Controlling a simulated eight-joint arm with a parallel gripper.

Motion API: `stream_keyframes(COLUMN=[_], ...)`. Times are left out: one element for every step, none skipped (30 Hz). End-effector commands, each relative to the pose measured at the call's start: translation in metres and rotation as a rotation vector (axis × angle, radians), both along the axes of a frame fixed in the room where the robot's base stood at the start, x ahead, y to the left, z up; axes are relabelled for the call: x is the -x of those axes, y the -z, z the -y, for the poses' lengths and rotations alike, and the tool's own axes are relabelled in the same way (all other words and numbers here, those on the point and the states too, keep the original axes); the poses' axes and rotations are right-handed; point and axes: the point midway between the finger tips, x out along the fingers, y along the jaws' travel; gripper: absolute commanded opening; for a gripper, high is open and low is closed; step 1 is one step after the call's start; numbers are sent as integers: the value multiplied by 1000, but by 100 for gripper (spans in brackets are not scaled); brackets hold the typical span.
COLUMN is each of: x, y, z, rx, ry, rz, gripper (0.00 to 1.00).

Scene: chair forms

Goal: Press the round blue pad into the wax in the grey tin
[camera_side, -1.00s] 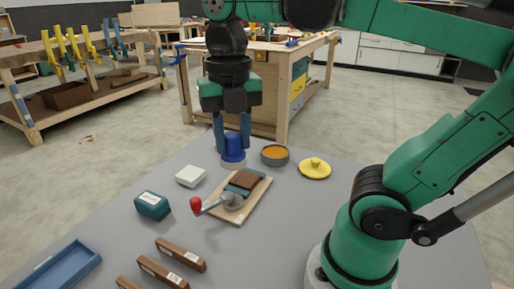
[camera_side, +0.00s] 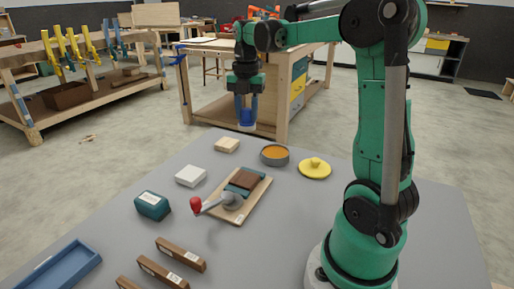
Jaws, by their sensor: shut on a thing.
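My gripper (camera_side: 246,108) is shut on the round blue pad (camera_side: 246,116), whose underside shows a pale rim. It holds the pad upright in the air near the far edge of the table. The grey tin (camera_side: 275,159) stands on the table below and to the right of the pad, open, with orange-brown wax (camera_side: 275,152) inside. The pad is clear of the tin and of the wax. A yellow round lid with a knob (camera_side: 315,168) lies to the right of the tin.
A small wooden block (camera_side: 227,146) and a white block (camera_side: 191,176) lie left of the tin. A wooden board (camera_side: 230,215) carries a red-knobbed clamp (camera_side: 215,202). A teal box (camera_side: 153,205), brown bars (camera_side: 181,255) and a blue tray (camera_side: 58,268) are at the front left.

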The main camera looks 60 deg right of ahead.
Motion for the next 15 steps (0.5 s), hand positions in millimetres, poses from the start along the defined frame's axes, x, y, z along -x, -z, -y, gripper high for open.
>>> stream_keyframes(x=[2, 4, 7, 9, 12, 16, 18, 21, 24, 25, 27, 28, 29, 29, 29], y=[10, 16, 23, 29, 33, 39, 43, 46, 50, 52, 54, 57, 58, 60, 62], z=[25, 37, 53, 63, 72, 83, 90, 95, 102, 106, 109, 112, 113, 114, 115], rx=[0, 0, 0, 0, 0, 0, 0, 0, 0, 0, 0, 0, 0, 0, 0], ry=[56, 83, 116, 137, 157, 180, 195, 207, 222, 230, 237, 244, 247, 249, 251], rz=[0, 0, 0, 0, 0, 0, 0, 0, 0, 0, 0, 0, 0, 0, 0], gripper=[0, 0, 0, 0, 0, 0, 0, 0, 0, 0, 0, 0, 0, 0, 0])
